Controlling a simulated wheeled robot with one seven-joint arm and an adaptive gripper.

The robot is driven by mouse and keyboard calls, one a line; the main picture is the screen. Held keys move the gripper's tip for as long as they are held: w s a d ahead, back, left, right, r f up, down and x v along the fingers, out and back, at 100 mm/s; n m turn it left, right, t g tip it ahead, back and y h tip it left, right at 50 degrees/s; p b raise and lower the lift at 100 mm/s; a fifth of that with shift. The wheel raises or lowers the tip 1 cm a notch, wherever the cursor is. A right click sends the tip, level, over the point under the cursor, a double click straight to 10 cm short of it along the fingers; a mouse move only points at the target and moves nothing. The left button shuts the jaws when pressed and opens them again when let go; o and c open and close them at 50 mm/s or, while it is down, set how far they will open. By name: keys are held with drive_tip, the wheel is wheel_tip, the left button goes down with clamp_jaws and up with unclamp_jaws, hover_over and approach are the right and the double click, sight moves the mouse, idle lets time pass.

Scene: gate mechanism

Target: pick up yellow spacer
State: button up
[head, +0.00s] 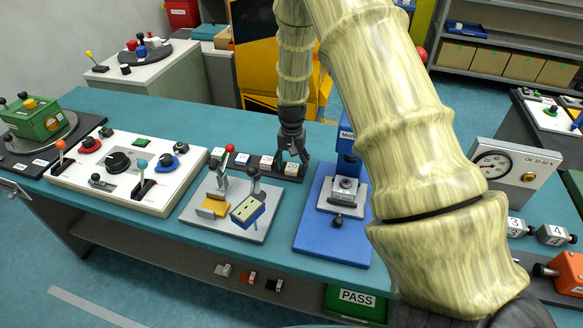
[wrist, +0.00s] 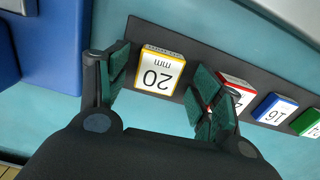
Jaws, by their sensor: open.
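The yellow spacer (wrist: 159,72) is a small block with a white top, a yellow border and the marking 20 mm. In the wrist view it lies on a dark strip (wrist: 185,36) between the two fingers of my gripper (wrist: 162,80). The fingers are open, one on each side, with the right finger close to it. I cannot tell their height over the strip. In the head view my gripper (head: 292,160) points down at the right end of the strip, and the spacer (head: 291,169) shows partly between the fingers.
A red-edged spacer (wrist: 236,82) sits beside the right finger, partly hidden by it. A blue spacer (wrist: 276,108) and a green one (wrist: 309,122) follow along the strip. A blue press stand (head: 333,236) stands right of the strip, and a grey fixture plate (head: 205,228) in front.

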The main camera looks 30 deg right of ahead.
drive_tip(key=shift+f, duration=0.1)
drive_tip(key=shift+s, duration=0.25)
drive_tip(key=shift+w, duration=0.15)
drive_tip(key=c, duration=1.1)
drive_tip(key=shift+c, duration=0.2)
wheel_tip(320, 180, up, 28)
drive_tip(key=b, duration=0.6)
